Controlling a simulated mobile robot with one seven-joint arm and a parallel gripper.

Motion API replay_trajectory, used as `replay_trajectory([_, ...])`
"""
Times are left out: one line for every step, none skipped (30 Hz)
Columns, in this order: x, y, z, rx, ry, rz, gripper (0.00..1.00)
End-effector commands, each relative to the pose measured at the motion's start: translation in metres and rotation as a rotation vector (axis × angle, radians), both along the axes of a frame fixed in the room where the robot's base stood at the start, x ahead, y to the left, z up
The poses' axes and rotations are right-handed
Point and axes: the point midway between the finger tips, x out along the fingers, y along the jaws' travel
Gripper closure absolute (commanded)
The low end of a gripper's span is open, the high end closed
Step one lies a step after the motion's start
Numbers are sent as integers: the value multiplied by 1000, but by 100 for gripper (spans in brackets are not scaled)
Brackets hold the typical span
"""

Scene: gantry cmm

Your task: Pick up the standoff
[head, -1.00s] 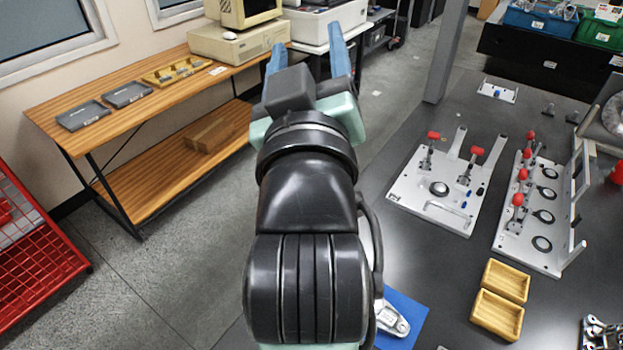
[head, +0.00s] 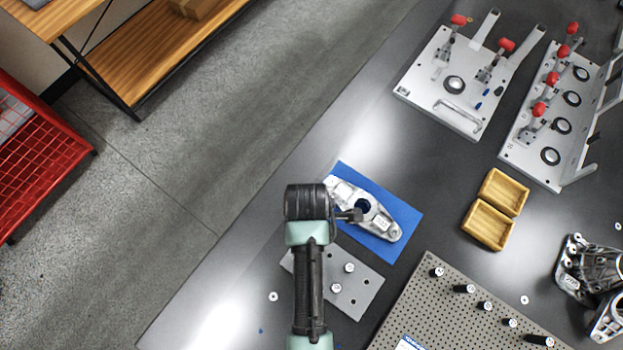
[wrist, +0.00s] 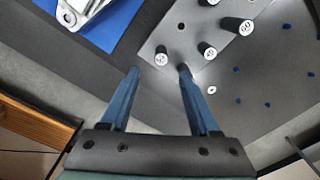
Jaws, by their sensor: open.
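Several standoffs, black cylinders with pale marked tops, stand on a light grey plate with holes (wrist: 222,25). In the wrist view one standoff (wrist: 161,56) shows between and just beyond my fingertips; another standoff (wrist: 207,51) is right of it, and a third standoff (wrist: 243,27) is farther right. My gripper (wrist: 158,70) is open, its two blue fingers apart with nothing between them that I can see held. In the head view the plate (head: 368,291) carries visible standoffs (head: 349,267); my arm covers its left part and hides my fingers. Which standoff is meant, I cannot tell.
A metal bracket part (head: 385,229) lies on a blue mat (head: 404,215) behind the plate. A perforated board (head: 430,310) with black pegs stands at right. Wooden trays (head: 488,226) and clamp fixtures (head: 440,95) are farther back. A loose washer (wrist: 211,90) lies near the plate.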

Motion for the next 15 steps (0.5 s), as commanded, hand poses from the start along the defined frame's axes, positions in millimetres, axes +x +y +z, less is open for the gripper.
replay_trajectory([0,0,-7,0,1,-1,38])
replay_trajectory([0,0,-10,0,0,-1,38])
replay_trajectory([0,0,-12,0,-1,-1,38])
replay_trajectory([0,0,-14,0,-1,-1,38])
replay_trajectory([0,0,-15,0,-2,-1,38])
replay_trajectory([0,-1,-17,0,-2,-1,38])
replay_trajectory([0,-1,-19,0,-1,-2,38])
replay_trajectory([-1,-2,-22,0,-1,-2,38])
replay_trajectory([-2,-3,-27,0,0,-3,38])
replay_trajectory([-3,-4,-31,0,1,-3,38])
replay_trajectory([-3,-5,-36,0,0,-4,38])
replay_trajectory([-4,-6,-42,0,1,-4,38])
replay_trajectory([-5,-7,-47,0,0,-4,38])
replay_trajectory([-4,-7,-51,0,-1,-3,38])
replay_trajectory([-4,-7,-56,0,-2,-3,38])
